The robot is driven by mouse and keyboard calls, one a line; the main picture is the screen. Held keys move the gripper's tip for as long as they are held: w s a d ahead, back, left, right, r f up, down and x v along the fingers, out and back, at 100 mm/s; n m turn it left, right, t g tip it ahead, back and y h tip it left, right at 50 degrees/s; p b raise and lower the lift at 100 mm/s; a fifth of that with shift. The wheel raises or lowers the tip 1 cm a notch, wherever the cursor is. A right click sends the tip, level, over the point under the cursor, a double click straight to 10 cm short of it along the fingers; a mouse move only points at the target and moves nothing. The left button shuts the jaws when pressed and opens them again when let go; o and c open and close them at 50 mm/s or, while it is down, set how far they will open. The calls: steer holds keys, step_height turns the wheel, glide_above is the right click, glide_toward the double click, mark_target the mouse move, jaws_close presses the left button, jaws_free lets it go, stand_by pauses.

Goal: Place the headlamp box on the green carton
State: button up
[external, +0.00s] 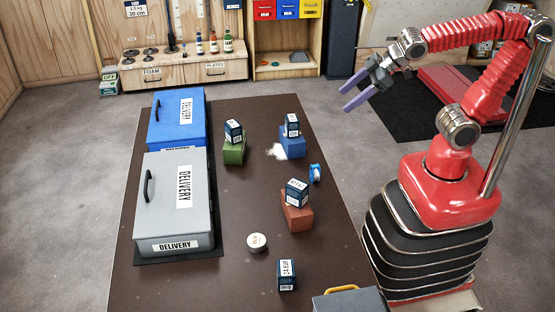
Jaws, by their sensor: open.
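The green carton (234,151) stands on the dark mat, right of the blue case. A small dark blue box with a white label (234,130) sits on top of it. Similar dark boxes sit on the blue carton (291,146), where one box (292,125) rests on top, and on the red-brown carton (297,217), where another box (297,192) rests tilted. One more dark box (286,274) stands on the mat at the front. The labels are too small to tell which is the headlamp box. My gripper (345,101) is open and empty, raised right of the cartons.
A blue delivery case (165,130) and a grey delivery case (160,205) stand at the left. A grey case (350,302) stands at the front right.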

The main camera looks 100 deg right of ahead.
steer(key=s+a+f+n+g+y, duration=0.1)
steer(key=s+a+f, duration=0.3)
steer(key=s+a, duration=0.4)
steer(key=shift+s+g+y, duration=0.6)
steer(key=shift+s+y, duration=0.2)
steer(key=shift+s, duration=0.4)
steer(key=shift+o, duration=0.6)
steer(key=shift+d, duration=0.1)
